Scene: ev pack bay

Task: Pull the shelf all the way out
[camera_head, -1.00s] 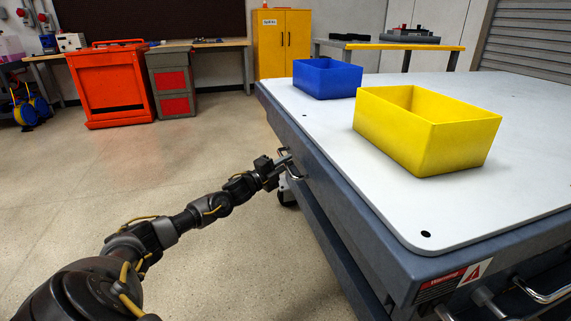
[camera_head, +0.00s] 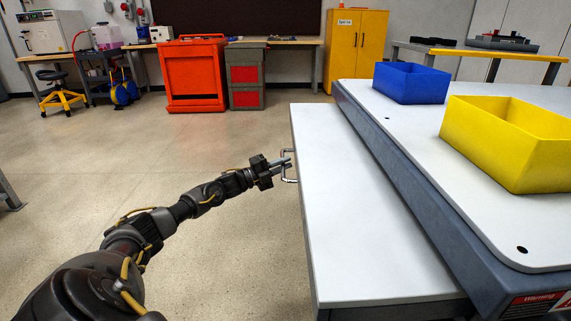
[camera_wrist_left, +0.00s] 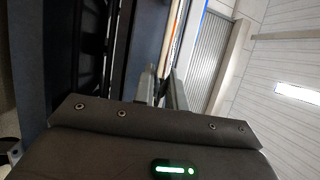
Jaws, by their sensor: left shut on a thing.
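The shelf (camera_head: 345,215) is a white-topped panel standing out from the left side of the grey cart (camera_head: 450,220), a little below the cart's top. A metal bar handle (camera_head: 287,166) is fixed to the shelf's left edge. My left gripper (camera_head: 286,163) reaches in from the left in the head view and is shut on this handle. In the left wrist view its fingers (camera_wrist_left: 160,92) show close together, but the handle is hard to make out there. My right gripper is in neither view.
A blue bin (camera_head: 411,83) and a yellow bin (camera_head: 508,150) stand on the cart top. The shelf's top is bare. Open floor (camera_head: 150,150) lies left of the shelf. A red cabinet (camera_head: 194,78), a grey drawer unit (camera_head: 246,80) and a yellow cabinet (camera_head: 356,45) stand at the back.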

